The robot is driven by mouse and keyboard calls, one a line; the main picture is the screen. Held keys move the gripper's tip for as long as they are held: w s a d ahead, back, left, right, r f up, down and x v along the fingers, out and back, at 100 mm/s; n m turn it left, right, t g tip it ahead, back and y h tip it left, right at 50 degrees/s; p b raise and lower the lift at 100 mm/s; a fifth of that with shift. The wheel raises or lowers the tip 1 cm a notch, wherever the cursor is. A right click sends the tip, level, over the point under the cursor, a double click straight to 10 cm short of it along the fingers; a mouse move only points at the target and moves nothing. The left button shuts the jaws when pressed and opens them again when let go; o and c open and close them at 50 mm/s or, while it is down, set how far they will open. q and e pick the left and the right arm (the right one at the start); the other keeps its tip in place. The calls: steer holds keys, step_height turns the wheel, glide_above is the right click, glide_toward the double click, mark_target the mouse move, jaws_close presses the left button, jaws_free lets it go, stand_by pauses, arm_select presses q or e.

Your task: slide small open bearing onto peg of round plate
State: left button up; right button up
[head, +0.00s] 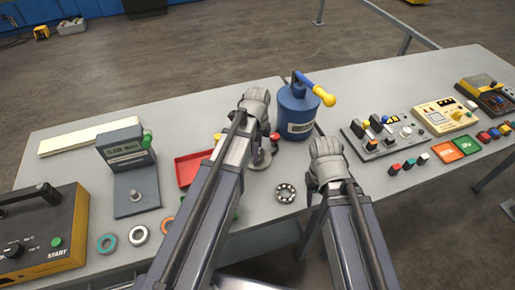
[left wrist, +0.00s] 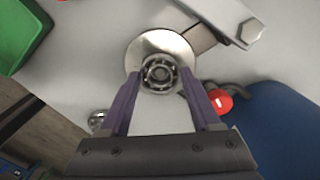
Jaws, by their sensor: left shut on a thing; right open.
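My left gripper (head: 258,118) is over the round plate (head: 260,161), in front of the blue canister. In the left wrist view its fingers (left wrist: 160,88) are shut on a small open bearing (left wrist: 160,76) with its balls showing. Behind the bearing lies the shiny round plate (left wrist: 146,48), partly covered by it. The peg is not clearly visible; I cannot tell whether the bearing is around it or only above it. My right gripper (head: 327,172) is open and empty, right of another open bearing (head: 286,193) that lies on the table.
The blue canister (head: 296,115) with a yellow handle stands close behind the grippers. A switch panel (head: 380,135) is to the right.

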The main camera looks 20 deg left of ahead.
arm_select(q)
steer(key=shift+f+b, duration=0.55)
steer(key=shift+f, duration=0.05)
stand_by(0.3)
steer(key=o, duration=1.3)
steer(key=shift+o, duration=0.3)
steer(key=shift+r, duration=0.15)
step_height(320, 180, up, 9)
steer(key=p, duration=0.9)
